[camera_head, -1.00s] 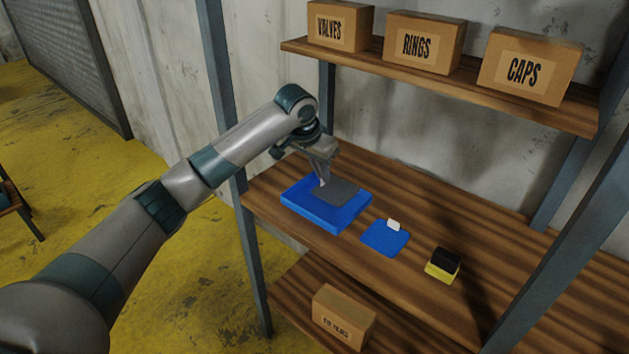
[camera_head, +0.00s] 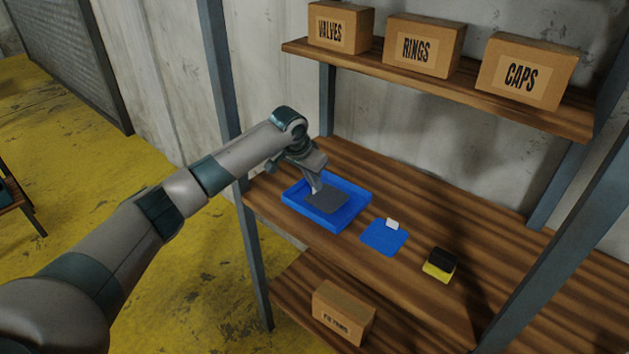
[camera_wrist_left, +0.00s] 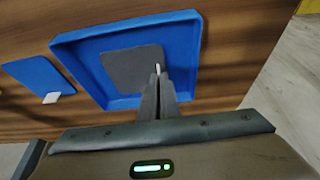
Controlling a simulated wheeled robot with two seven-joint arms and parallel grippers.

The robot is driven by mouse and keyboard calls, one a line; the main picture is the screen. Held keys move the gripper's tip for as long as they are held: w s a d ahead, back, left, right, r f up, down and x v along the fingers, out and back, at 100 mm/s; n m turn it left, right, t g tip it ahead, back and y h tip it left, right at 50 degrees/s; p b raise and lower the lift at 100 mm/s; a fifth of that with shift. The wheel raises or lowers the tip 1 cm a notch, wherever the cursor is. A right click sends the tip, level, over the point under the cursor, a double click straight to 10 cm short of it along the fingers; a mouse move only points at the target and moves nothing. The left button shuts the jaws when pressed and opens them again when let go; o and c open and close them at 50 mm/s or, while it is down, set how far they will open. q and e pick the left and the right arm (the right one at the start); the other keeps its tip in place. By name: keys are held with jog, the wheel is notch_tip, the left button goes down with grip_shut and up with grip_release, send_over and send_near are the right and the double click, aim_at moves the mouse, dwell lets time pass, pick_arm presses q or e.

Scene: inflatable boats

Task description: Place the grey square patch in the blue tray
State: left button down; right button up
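The grey square patch (camera_head: 327,201) is inside the blue tray (camera_head: 345,222), flat and apparently at or just above its floor. My left gripper (camera_head: 316,190) reaches down into the tray at the patch's left edge. In the left wrist view, the patch (camera_wrist_left: 133,66) lies within the tray's walls (camera_wrist_left: 75,70). My left gripper's fingers (camera_wrist_left: 158,78) are close together around a small white tab at the patch's edge. My right gripper is not in view.
A blue patch (camera_head: 380,240) with a white tab lies right of the tray. A yellow and black block (camera_head: 440,265) is further right. Boxes marked VALVES (camera_head: 340,28), RINGS (camera_head: 420,45) and CAPS (camera_head: 525,72) stand on the upper shelf. Steel posts flank the shelves.

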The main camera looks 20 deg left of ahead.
pick_arm(q)
jog(key=shift+f, duration=0.35)
jog(key=c, duration=2)
grip_release()
jog(key=shift+f, duration=0.1)
jog(key=shift+s+r, duration=0.1)
jog(key=shift+r, duration=0.4)
jog(key=b+v, duration=0.2)
jog(key=v, duration=0.9)
jog(key=shift+r, duration=0.15)
